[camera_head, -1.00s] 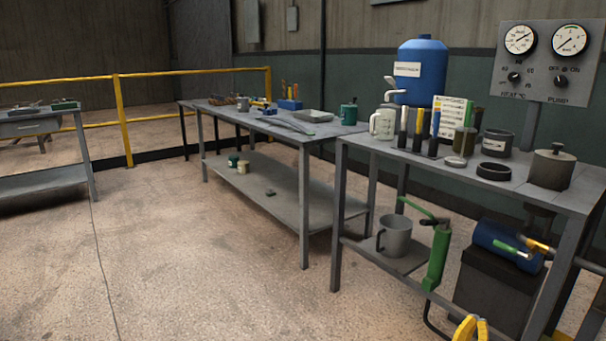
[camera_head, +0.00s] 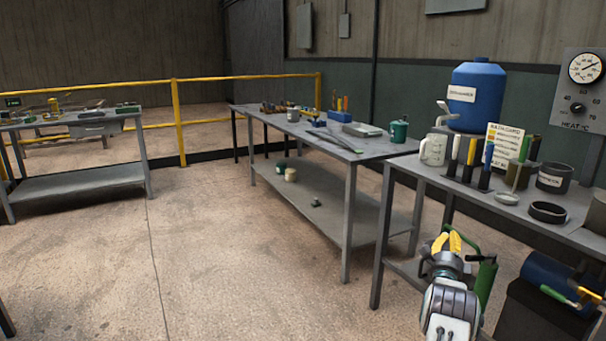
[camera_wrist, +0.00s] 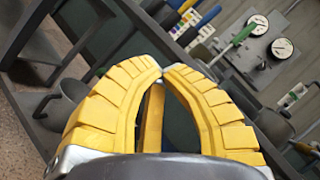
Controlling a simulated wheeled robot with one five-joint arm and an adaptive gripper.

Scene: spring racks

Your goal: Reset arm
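My gripper (camera_wrist: 162,73) has two ribbed yellow fingers whose tips meet in the wrist view. Nothing shows held between them. In the head view my gripper (camera_head: 449,243) is at the lower right, at the end of my grey arm, in front of the near workbench (camera_head: 398,172). It hides part of that bench's lower shelf and part of a green hand tool (camera_head: 485,282).
A yellow railing (camera_head: 178,125) runs across the back. The floor at centre-left is clear.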

